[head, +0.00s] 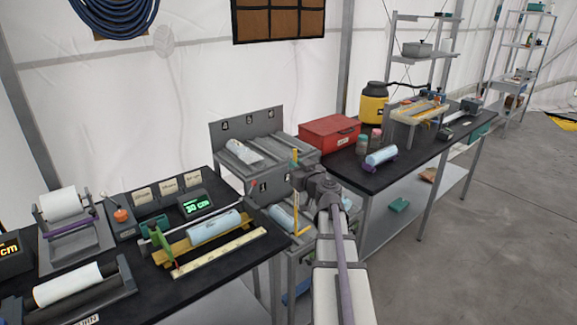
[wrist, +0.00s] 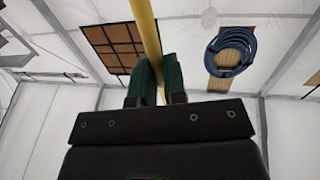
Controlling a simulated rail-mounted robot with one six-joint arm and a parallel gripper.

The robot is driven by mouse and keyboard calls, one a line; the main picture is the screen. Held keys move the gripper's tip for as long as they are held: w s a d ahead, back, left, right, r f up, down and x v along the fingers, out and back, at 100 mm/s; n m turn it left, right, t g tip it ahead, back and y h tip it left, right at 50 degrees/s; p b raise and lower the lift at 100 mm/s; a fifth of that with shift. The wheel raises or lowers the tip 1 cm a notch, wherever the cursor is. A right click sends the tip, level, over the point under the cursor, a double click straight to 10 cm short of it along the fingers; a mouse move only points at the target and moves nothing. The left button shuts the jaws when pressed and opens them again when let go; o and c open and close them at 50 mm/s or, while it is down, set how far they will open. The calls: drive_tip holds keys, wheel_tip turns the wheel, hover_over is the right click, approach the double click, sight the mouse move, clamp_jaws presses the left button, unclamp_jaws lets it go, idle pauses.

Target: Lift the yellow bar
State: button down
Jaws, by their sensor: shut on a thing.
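The yellow bar (wrist: 147,32) runs upward between the two dark green fingers of my gripper (wrist: 155,82) in the wrist view. The fingers are shut on it, one on each side. In the head view the yellow bar (head: 296,215) stands roughly upright in front of the grey sloped rack, with a short foot at its lower end. My gripper (head: 300,180) reaches it from the right, and my wrist hides part of what lies behind. I cannot tell whether the bar's lower end touches anything.
A grey rack (head: 232,131) with rolls stands behind the bar. The left black bench (head: 120,312) holds rolls, a ruler and displays. The right bench (head: 345,181) holds a red toolbox (head: 329,133), a yellow canister (head: 373,104) and a blue roll (head: 381,156). Open floor lies at right.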

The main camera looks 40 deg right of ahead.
drive_tip(key=shift+a, duration=0.15)
drive_tip(key=c, duration=1.2)
unclamp_jaws()
drive_tip(key=s, duration=0.3)
drive_tip(key=s+a, duration=0.1)
drive_tip(key=s, duration=0.3)
drive_tip(key=s+a, duration=0.1)
drive_tip(key=s, duration=0.2)
drive_tip(key=shift+s, duration=0.35)
